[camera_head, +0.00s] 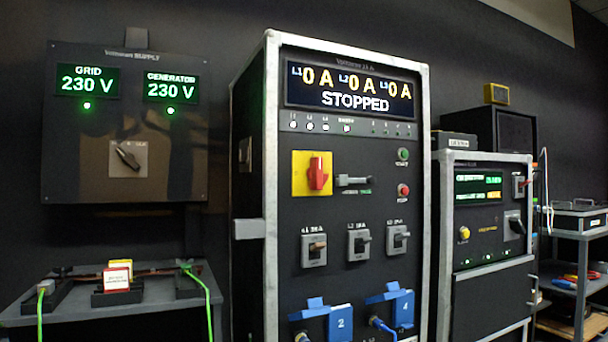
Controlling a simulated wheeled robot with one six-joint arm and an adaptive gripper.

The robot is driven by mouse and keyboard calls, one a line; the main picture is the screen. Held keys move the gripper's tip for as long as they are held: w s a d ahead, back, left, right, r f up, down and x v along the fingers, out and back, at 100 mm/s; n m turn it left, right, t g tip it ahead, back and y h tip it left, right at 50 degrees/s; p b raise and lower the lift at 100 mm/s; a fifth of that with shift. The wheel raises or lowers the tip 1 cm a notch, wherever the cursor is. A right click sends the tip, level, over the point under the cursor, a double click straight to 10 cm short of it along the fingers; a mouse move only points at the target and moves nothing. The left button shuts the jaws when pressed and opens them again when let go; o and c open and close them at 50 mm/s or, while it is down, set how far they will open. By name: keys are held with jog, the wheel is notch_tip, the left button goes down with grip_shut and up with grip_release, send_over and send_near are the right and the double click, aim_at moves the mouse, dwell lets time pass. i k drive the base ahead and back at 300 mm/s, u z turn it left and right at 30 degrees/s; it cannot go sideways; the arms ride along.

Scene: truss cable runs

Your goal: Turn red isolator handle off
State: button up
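The red isolator handle (317,174) sits on a square yellow plate (299,187) on the upper left of the tall cabinet's black front panel (370,280). The handle looks upright, with its long side vertical. Any position marks around it are too small to read. Above it, the cabinet display (348,93) reads 0 A on L1, L2 and L3, with STOPPED below. My gripper is not in view, and nothing touches the handle.
Green and red buttons (403,192), breaker switches (314,248) and blue sockets (340,322) share the panel. A supply board (70,150) hangs left, above a small table (150,300) with green cables. A smaller cabinet (487,240) and a cart (580,235) stand right.

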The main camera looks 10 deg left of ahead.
aim_at(318, 180)
jog(key=u, duration=0.85)
jog(key=i, duration=0.6)
jog(key=z, duration=0.85)
